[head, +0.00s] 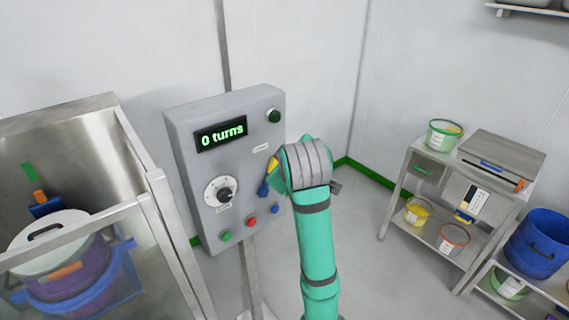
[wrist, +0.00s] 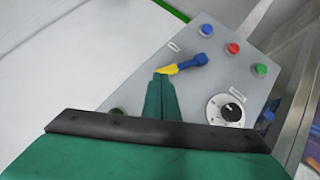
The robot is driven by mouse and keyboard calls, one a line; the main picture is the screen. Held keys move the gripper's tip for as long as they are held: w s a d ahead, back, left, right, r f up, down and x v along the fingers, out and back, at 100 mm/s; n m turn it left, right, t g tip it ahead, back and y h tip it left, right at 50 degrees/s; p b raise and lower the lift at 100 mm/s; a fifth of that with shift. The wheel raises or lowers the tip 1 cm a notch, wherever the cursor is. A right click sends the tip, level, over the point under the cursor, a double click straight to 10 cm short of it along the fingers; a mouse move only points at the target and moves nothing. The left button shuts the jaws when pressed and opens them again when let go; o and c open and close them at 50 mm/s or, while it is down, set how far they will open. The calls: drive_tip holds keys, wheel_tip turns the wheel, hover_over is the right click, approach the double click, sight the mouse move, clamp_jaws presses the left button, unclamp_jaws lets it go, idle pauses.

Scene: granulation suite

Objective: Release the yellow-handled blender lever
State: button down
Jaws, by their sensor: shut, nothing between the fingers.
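The blender lever (wrist: 170,70) is on the face of the grey control panel (head: 185,140); it also shows in the head view (head: 272,164). It has a yellow part and a blue part (wrist: 194,63), with the blue part pointing down the panel in the head view. My gripper (wrist: 160,80) is shut and empty, its fingertips right at the yellow part. I cannot tell whether they touch it. In the head view my gripper (head: 274,180) partly covers the lever from the right. The panel display (head: 222,135) reads "0 turns".
The panel also carries a dial (head: 222,192), a green button (head: 225,236), a red button (head: 252,222), a blue button (head: 275,209) and a dark green knob (head: 273,116). A clear-walled enclosure with drums stands left. A shelved cart (head: 436,157) stands right.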

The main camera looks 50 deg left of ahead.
drive_tip(key=shift+s+d+r, duration=0.25)
drive_tip(key=shift+d+r, duration=0.1)
drive_tip(key=shift+d, duration=0.1)
drive_tip(key=shift+f, duration=0.1)
drive_tip(key=s+d+f+n+g+y, duration=0.1)
drive_tip(key=s+f+n+g+y, duration=0.1)
drive_tip(key=s+n+y, duration=0.3)
drive_tip(key=f+n+y, duration=0.1)
drive_tip(key=n+y, duration=0.1)
drive_tip(key=shift+d+f+n, duration=0.15)
drive_tip(key=shift+d+n, duration=0.15)
drive_tip(key=shift+n, duration=0.1)
drive_tip(key=shift+a, duration=0.1)
